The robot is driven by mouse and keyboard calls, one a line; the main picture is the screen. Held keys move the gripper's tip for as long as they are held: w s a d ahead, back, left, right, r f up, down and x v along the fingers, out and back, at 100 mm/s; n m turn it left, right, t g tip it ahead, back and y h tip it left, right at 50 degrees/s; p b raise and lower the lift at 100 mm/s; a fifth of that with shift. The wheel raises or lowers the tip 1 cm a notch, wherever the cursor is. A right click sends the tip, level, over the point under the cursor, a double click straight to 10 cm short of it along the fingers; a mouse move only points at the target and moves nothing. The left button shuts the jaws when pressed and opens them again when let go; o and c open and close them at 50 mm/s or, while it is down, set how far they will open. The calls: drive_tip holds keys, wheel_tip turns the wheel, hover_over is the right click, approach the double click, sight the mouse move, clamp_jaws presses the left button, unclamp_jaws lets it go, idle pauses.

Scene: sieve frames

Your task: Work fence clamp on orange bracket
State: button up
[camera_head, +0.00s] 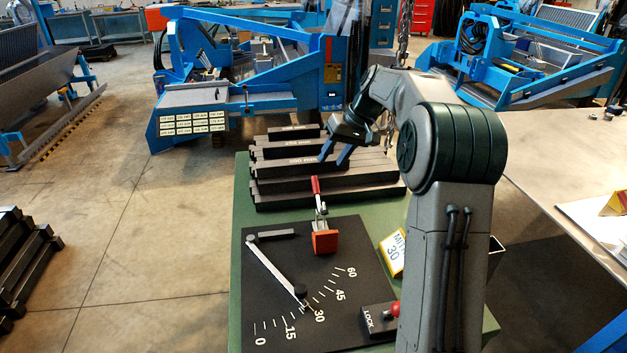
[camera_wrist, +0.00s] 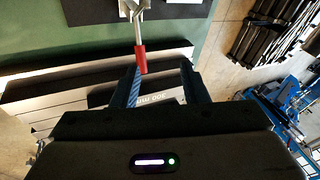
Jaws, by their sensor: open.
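The fence clamp (camera_head: 319,208) is a small metal toggle clamp with a red handle (camera_head: 315,186) that stands up. It is mounted at an orange bracket (camera_head: 325,242) on the black angle plate (camera_head: 280,330). My gripper (camera_head: 335,154) is open and empty, above and behind the clamp, over the dark bars. In the wrist view the red handle (camera_wrist: 140,58) lies ahead of the fingertips, near the left finger; I cannot tell whether they touch. The clamp's metal arm (camera_wrist: 133,10) shows at the top edge. The orange bracket is out of the wrist view.
Stacked dark bars (camera_head: 325,187) lie on the green table (camera_head: 243,200) behind the plate. A pivoting arm (camera_head: 275,270) points near 30 on the scale. A LOCK block (camera_head: 370,322) with a red knob and a yellow-white card (camera_head: 393,254) sit at the right, near my arm.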

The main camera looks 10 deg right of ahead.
drive_tip(key=y, duration=0.2)
approach(317, 178)
drive_tip(key=shift+n+t, duration=0.3)
drive_tip(key=x, duration=1.1)
drive_tip(key=shift+s, duration=0.15)
clamp_jaws()
